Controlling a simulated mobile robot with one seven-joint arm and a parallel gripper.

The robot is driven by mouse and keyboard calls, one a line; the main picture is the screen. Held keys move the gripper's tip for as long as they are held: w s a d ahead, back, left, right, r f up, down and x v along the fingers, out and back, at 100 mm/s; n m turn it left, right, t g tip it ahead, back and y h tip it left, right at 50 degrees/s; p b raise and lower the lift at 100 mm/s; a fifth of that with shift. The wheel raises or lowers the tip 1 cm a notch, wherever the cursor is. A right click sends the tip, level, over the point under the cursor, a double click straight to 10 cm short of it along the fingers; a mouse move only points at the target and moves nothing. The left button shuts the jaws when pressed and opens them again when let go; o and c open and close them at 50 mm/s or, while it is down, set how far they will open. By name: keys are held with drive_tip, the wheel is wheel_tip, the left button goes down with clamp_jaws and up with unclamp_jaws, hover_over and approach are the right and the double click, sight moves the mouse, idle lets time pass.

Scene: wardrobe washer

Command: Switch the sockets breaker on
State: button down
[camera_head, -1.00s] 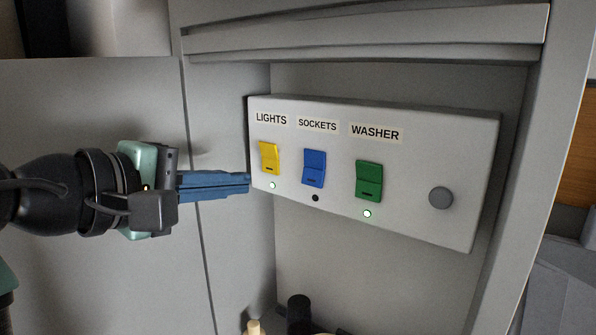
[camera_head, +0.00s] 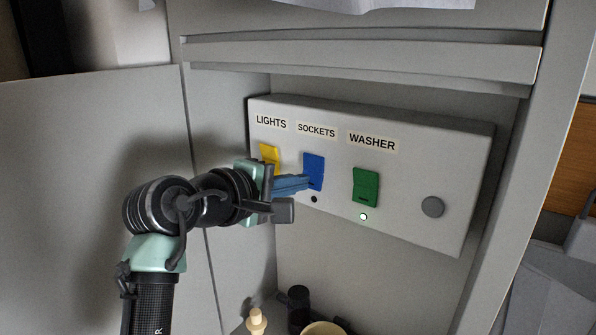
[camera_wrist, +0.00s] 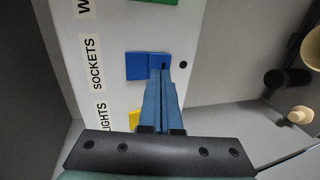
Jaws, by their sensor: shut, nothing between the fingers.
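The blue sockets breaker (camera_head: 315,170) sits in the middle of a white panel (camera_head: 400,215), under the label SOCKETS. The small lamp (camera_head: 314,199) below it is dark. My gripper (camera_head: 306,183) is shut and empty, with its blue fingertips at the lower part of the blue switch. In the wrist view the fingertips (camera_wrist: 162,72) overlap the blue switch (camera_wrist: 138,66) on the side near its dark lamp (camera_wrist: 183,65); whether they touch it I cannot tell. My gripper partly hides the yellow lights breaker (camera_head: 268,154) and hides its lamp.
The green washer breaker (camera_head: 366,186) is to the right, with its lamp (camera_head: 363,217) lit. A round grey knob (camera_head: 432,207) is at the panel's right end. Cabinet walls and an upper ledge frame the panel. Bottles (camera_head: 299,305) and a cream object (camera_head: 256,321) stand below.

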drive_tip(key=shift+w+d+f, duration=0.15)
drive_tip(key=shift+w+d, duration=0.05)
drive_tip(key=shift+w, duration=0.1)
drive_tip(key=shift+f, duration=0.1)
drive_tip(key=shift+w+d+b, duration=0.1)
drive_tip(key=shift+d+b, duration=0.05)
drive_tip(key=shift+b, duration=0.2)
